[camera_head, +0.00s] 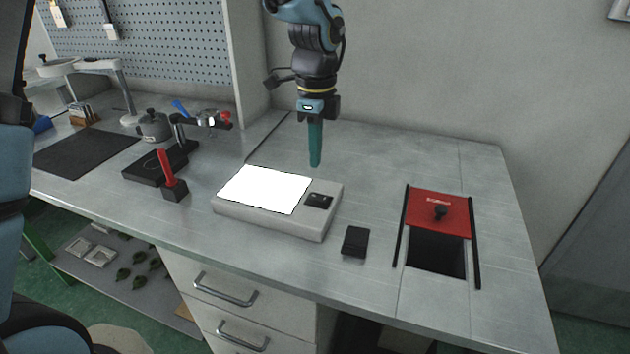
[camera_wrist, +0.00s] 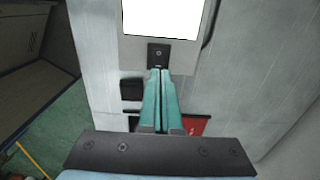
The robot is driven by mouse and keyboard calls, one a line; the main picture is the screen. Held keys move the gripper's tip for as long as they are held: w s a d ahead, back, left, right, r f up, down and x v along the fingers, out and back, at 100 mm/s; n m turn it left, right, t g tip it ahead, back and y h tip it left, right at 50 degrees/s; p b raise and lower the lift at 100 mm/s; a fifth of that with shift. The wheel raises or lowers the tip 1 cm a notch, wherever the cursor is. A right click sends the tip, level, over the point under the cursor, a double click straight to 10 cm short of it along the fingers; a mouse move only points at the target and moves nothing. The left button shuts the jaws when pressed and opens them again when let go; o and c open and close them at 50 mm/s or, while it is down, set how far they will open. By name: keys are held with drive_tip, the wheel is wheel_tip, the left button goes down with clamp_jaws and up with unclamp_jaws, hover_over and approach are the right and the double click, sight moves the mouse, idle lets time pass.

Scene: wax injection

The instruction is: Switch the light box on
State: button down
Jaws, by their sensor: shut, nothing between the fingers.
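The light box (camera_head: 272,220) is a low pale box on the bench, left of the middle. Its top panel (camera_head: 265,190) glows plain bright white. A small black switch plate (camera_head: 319,200) sits on its right end. In the wrist view the bright panel (camera_wrist: 165,18) is at the top, with the switch plate (camera_wrist: 158,54) just below it. My gripper (camera_head: 316,164) points down with its teal fingers together and empty, seemingly above and behind the switch plate. In the wrist view the fingertips (camera_wrist: 159,72) overlap the plate's lower edge. Contact with it cannot be seen.
A small black block (camera_head: 355,242) lies right of the light box. A red-lidded unit with a dark opening (camera_head: 438,212) stands farther right. A red-handled tool (camera_head: 172,178) and a black-based clamp (camera_head: 160,163) stand left. The bench behind the light box's right side is clear.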

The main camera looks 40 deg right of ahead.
sight(314, 196)
wheel_tip(314, 196, down, 8)
drive_tip(key=shift+r+p, duration=0.15)
drive_tip(key=shift+p, duration=0.5)
drive_tip(key=shift+w+a+f, duration=0.1)
drive_tip(key=shift+a+f, duration=0.05)
drive_tip(key=shift+f, duration=0.2)
